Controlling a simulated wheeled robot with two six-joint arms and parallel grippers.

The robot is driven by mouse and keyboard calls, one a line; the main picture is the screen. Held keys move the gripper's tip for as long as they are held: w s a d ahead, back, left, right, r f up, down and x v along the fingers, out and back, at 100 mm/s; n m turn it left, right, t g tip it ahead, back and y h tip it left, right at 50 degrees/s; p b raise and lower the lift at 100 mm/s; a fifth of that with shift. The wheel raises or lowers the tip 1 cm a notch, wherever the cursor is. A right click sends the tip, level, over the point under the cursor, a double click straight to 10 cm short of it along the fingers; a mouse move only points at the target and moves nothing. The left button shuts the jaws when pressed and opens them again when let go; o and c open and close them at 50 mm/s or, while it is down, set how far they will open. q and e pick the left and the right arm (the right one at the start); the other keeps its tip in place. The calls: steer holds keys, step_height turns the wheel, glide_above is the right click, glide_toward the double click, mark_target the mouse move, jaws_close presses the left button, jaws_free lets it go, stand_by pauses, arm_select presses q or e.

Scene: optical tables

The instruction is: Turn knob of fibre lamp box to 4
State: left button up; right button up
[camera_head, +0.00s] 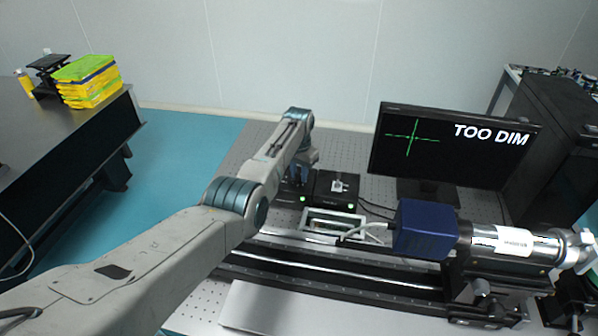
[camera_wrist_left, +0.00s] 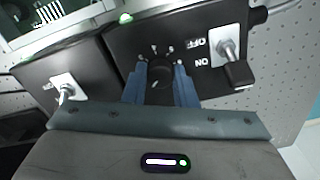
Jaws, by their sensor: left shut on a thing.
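The fibre lamp box (camera_wrist_left: 125,40) is a black box with a dial, a switch marked OFF and ON, and a lit green lamp. Its round black knob (camera_wrist_left: 160,75) sits in the middle of the dial in the left wrist view. My left gripper (camera_wrist_left: 160,84) is shut on the knob, with one blue finger on each side. The dial numbers are too small to read surely. In the head view my left arm reaches to the boxes, and my left gripper (camera_head: 299,178) hides most of the knob's box. My right gripper is not in view.
A second black box (camera_head: 335,190) with a switch stands beside it. A monitor (camera_head: 455,148) shows a green cross and "TOO DIM". A blue camera block (camera_head: 425,229) and a tube on a rail are at the right. A side table (camera_head: 60,135) stands left.

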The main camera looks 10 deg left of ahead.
arm_select(q)
steer(key=m, duration=0.6)
steer(key=shift+w+r+p, duration=0.1)
steer(key=shift+r+p, duration=0.05)
steer(key=shift+p, duration=0.15)
steer(key=m, duration=0.6)
steer(key=shift+m, duration=0.4)
steer(key=m, duration=0.6)
steer(key=shift+p, duration=0.35)
steer(key=m, duration=0.5)
steer(key=shift+m, duration=0.4)
steer(key=o, duration=1)
